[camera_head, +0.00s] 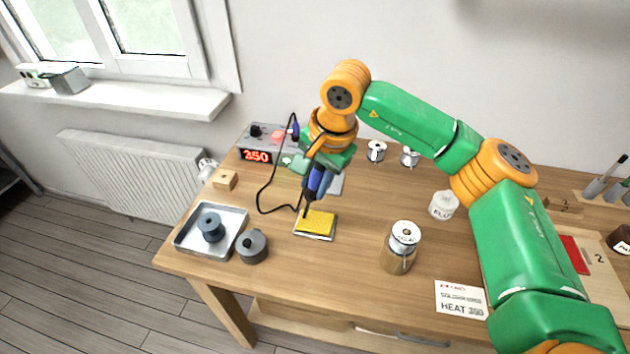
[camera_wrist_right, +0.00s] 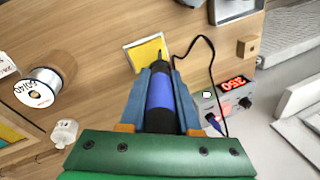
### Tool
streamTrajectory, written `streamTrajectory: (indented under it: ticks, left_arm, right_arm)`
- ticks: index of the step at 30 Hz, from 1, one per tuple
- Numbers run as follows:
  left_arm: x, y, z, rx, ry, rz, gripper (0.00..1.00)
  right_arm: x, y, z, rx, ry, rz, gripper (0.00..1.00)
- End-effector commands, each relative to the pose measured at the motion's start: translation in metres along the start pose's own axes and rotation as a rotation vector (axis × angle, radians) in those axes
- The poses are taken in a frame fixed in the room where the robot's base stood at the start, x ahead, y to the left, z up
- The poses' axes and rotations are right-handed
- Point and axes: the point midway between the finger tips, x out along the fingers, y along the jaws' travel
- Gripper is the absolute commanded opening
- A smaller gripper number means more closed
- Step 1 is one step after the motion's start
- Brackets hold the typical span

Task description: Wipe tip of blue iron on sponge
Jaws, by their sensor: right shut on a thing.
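The yellow sponge (camera_head: 317,222) lies in a shallow metal tray near the front left of the table; it also shows in the right wrist view (camera_wrist_right: 145,53). My right gripper (camera_head: 316,176) is shut on the blue iron (camera_wrist_right: 160,92), which points down at the sponge. The iron's dark tip (camera_head: 306,212) is at the sponge's upper left edge; I cannot tell whether it touches. The iron's black cord loops to the left toward the soldering station (camera_head: 266,142), whose red display reads 350. My left gripper is not in view.
A metal tray (camera_head: 185,240) with a dark spool and a grey round pot (camera_head: 252,247) stand left of the sponge. A solder spool on a brown holder (camera_head: 397,258), a white flux jar (camera_head: 443,205) and a HEAT 350 card (camera_head: 460,299) are to the right. The table between is clear.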

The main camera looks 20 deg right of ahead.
Motion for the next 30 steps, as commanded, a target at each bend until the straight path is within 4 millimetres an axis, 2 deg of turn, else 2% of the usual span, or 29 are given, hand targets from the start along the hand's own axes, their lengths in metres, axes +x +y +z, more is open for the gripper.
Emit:
streamTrajectory:
  ticks: [30]
  left_arm:
    - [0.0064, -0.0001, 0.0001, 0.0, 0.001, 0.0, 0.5]
  right_arm:
    - [0.0074, 0.0018, 0.0003, 0.0, 0.0, 0.0, 0.0]
